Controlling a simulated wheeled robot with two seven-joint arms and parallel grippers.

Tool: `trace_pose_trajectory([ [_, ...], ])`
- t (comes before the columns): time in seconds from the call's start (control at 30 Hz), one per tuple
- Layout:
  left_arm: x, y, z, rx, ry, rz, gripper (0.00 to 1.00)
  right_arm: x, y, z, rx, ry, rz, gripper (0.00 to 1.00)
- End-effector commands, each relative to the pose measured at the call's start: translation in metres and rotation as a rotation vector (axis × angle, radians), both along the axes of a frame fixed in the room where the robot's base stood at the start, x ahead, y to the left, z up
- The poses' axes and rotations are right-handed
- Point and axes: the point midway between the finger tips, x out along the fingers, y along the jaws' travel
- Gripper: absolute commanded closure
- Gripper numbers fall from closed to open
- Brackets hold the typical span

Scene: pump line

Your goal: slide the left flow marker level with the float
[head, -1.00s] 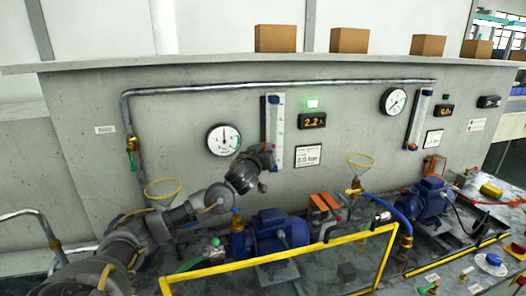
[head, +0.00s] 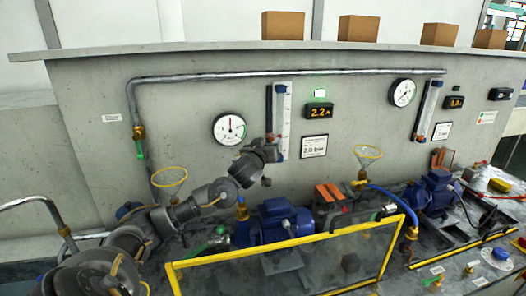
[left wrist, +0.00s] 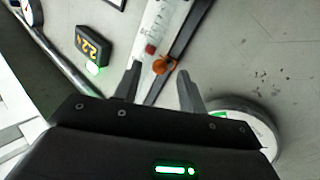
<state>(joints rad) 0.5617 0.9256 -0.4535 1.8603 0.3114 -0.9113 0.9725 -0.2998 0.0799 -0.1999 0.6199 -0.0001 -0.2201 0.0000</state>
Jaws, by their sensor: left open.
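The left flow meter (head: 284,112) is a clear scale tube beside a dark rail on the grey panel. In the left wrist view, its tube (left wrist: 158,22) shows a red float (left wrist: 150,50). The orange flow marker (left wrist: 163,65) sits beside it on the rail, a little nearer the picture's bottom than the float. My left gripper (left wrist: 159,88) is open, its fingers apart on either side of the rail, with the marker just beyond the gap. In the head view my left gripper (head: 266,156) covers the meter's lower part and hides the marker. My right gripper is not in view.
A round gauge (head: 229,128) is close left of the meter; it also lies near a finger in the wrist view (left wrist: 240,122). A display (head: 319,112) reads about 2.2. A pipe (head: 290,78) runs above. Pumps (head: 275,222) and a yellow-framed guard (head: 290,242) stand below.

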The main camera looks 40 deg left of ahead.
Motion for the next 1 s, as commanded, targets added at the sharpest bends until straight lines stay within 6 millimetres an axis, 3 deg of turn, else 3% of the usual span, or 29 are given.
trace_pose_trajectory([
  [0.3, -0.058, -0.023, -0.005, 0.000, -0.001, -0.003, 0.59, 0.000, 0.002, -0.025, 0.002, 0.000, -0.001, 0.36],
  [0.5, -0.080, -0.032, -0.003, -0.001, -0.001, -0.001, 0.59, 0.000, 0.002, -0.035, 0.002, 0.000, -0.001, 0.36],
  [1.0, -0.085, -0.033, -0.001, 0.001, 0.001, 0.000, 0.59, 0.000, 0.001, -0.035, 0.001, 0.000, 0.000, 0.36],
])
